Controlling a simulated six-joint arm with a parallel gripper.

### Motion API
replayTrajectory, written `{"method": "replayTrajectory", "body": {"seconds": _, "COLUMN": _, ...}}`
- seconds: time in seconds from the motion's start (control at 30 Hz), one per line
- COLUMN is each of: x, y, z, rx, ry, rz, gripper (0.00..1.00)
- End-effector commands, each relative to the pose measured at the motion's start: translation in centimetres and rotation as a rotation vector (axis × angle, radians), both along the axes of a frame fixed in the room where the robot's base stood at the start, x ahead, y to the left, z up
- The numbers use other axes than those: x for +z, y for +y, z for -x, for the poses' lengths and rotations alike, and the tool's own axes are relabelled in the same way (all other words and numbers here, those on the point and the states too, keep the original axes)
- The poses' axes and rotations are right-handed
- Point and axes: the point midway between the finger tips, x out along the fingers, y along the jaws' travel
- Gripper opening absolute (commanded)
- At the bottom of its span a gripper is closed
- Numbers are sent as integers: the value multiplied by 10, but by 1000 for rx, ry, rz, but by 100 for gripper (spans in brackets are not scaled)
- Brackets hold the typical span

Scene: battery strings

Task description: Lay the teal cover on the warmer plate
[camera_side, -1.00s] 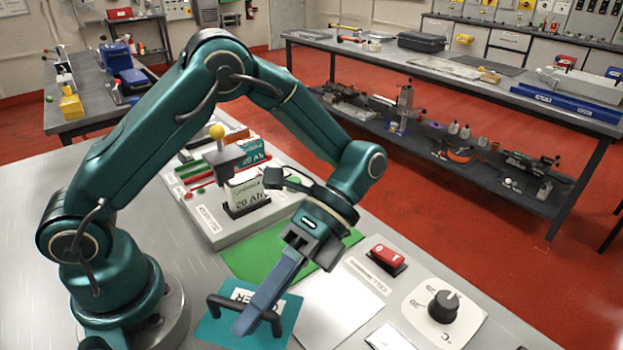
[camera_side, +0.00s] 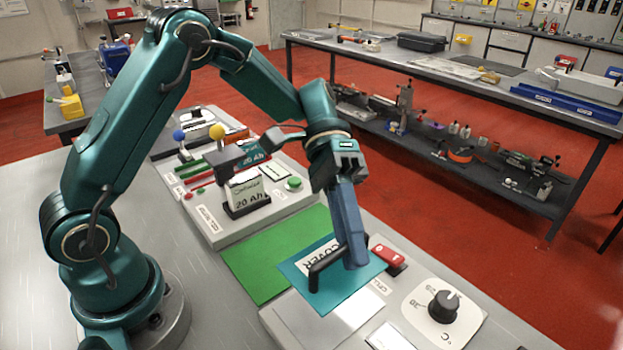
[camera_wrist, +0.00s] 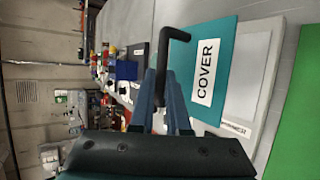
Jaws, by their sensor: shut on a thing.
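The teal cover (camera_side: 330,295) is a flat plate with a white COVER label and a black bar handle (camera_side: 325,265). My gripper (camera_side: 354,262) is shut on the handle. The cover also shows in the wrist view (camera_wrist: 218,55), with the handle (camera_wrist: 172,35) between the blue fingers (camera_wrist: 163,90). In the side view the cover is over the back part of the pale warmer plate (camera_side: 335,322) and overlaps the green mat's edge. The plate's front part is bare. I cannot tell whether the cover touches the plate.
The green mat (camera_side: 265,265) lies left of the cover. A red switch (camera_side: 388,256) stands close at the cover's right, and a black temperature knob (camera_side: 444,306) is further right. A battery station (camera_side: 240,220) with a 20 Ah block is behind.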

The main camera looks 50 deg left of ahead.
Motion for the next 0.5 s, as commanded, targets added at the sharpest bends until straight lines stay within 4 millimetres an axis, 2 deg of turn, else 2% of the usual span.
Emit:
{"method": "replayTrajectory", "body": {"seconds": 0.17, "x": -8, "y": 1, "z": 0, "rx": -1, "ry": 4, "rz": 2, "gripper": 0}}
{"method": "replayTrajectory", "body": {"seconds": 0.5, "x": -40, "y": 0, "z": 0, "rx": -1, "ry": 4, "rz": 3, "gripper": 0}}
